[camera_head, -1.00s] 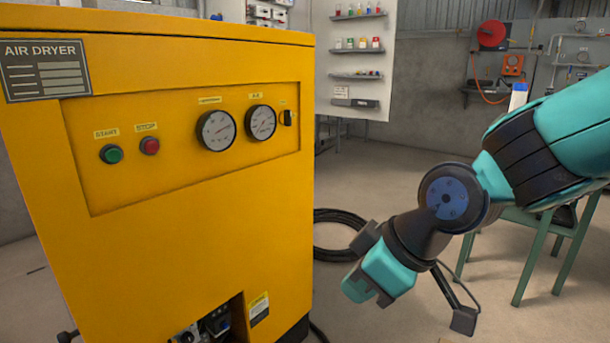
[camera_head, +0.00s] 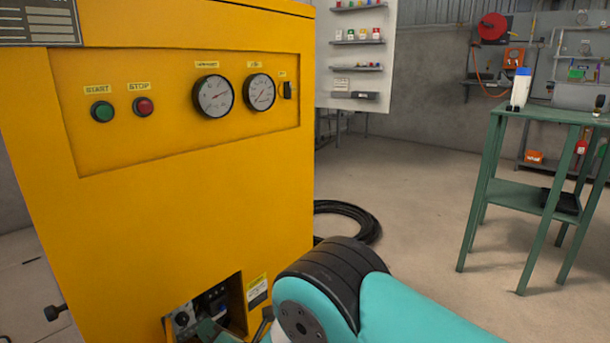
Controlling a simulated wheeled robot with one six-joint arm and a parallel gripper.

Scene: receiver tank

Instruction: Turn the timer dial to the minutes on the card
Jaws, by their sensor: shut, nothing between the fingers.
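The yellow air dryer cabinet (camera_head: 150,230) fills the left of the head view. Low on its front is a dark recess with a small dark round knob (camera_head: 182,319) at its left side; it may be the timer dial, but its markings are too small to read. A yellow and white label (camera_head: 257,290) is right of the recess, its text unreadable. My gripper (camera_head: 208,328) shows only in part at the bottom edge, in front of the recess. It is shut and holds nothing. I cannot tell whether it touches the knob. No card with readable minutes shows.
Green START (camera_head: 102,111) and red STOP (camera_head: 143,107) buttons, two gauges and a small black switch (camera_head: 288,90) are on the upper panel. A black hose coil (camera_head: 350,222) lies behind the cabinet.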

